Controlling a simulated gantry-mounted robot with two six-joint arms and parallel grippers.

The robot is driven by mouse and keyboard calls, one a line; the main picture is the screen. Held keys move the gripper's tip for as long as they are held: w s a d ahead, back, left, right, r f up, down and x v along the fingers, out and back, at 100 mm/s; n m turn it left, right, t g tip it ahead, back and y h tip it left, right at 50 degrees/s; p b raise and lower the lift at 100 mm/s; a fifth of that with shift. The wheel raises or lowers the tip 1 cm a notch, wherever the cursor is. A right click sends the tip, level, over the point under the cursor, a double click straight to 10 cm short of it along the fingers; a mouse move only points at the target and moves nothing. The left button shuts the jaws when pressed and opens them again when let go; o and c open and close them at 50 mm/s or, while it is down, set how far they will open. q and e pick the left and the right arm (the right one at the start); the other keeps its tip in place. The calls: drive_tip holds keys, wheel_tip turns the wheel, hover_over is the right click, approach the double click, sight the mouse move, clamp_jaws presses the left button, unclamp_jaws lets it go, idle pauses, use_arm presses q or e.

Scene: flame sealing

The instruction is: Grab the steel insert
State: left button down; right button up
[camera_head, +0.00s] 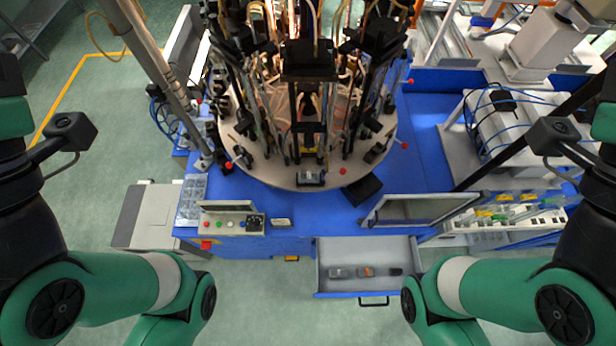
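An open drawer (333,288) holds three small pieces in a row. The silver-grey piece (342,272) on the left looks like the steel insert. Next to it lies a copper-brown piece (367,271), and a dark piece (395,271) is on the right. They lie apart on the drawer floor, and none is held in view. My left and right arms come in from the two sides, with green links low in the picture. Neither gripper's fingers show, so I cannot see their state.
Behind the drawer stands a blue machine (428,130) with a round table of dark fixtures and hoses. A tilted screen (415,209) overhangs the drawer's right rear. A button panel (230,223) is at the left. Green floor (262,310) is clear before the machine.

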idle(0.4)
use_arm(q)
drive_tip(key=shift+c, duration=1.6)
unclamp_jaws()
